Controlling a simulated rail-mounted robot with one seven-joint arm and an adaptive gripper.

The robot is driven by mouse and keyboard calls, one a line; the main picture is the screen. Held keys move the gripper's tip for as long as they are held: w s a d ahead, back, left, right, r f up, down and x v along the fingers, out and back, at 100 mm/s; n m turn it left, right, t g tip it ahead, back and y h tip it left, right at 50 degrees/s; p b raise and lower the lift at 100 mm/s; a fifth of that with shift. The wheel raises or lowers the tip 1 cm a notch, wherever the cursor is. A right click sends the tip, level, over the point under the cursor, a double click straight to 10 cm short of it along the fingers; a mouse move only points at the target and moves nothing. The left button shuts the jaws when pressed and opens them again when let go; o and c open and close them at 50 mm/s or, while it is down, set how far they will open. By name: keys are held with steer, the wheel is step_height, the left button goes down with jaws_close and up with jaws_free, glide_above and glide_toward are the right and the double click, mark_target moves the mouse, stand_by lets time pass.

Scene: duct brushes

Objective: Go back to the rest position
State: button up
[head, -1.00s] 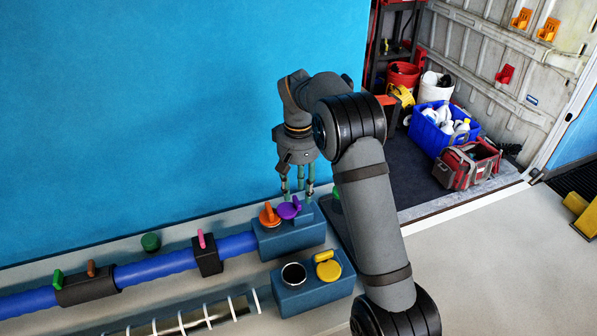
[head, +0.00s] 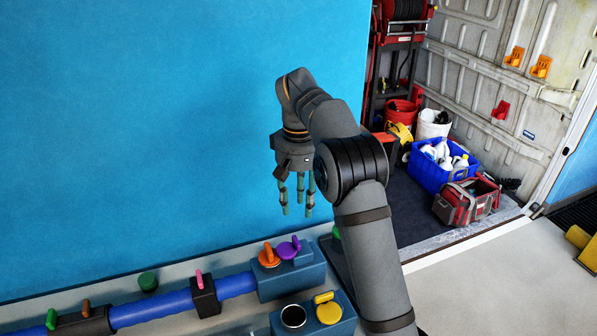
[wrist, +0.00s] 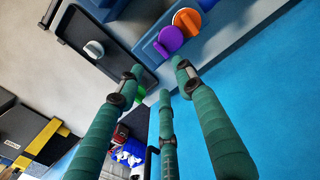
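My gripper (head: 297,205) hangs fingers down in front of the blue wall, above the blue block (head: 290,279) with the orange cap (head: 269,256) and the purple cap (head: 289,248). Its green fingers are spread apart with nothing between them. In the wrist view the open fingers (wrist: 160,85) point toward the purple cap (wrist: 170,40) and orange cap (wrist: 187,21), with a clear gap. My arm hides part of the bench behind it.
A second blue block (head: 318,320) has a dark round opening (head: 293,316) and a yellow cap (head: 329,312). A blue duct (head: 150,308) with coloured handles runs left. A green knob (head: 148,281) stands behind it. A blue crate (head: 440,172) and red tool bag (head: 467,200) stand at right.

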mark_target(298, 240)
step_height(298, 240, down, 11)
steer(key=shift+f, duration=0.6)
steer(key=shift+r, duration=0.1)
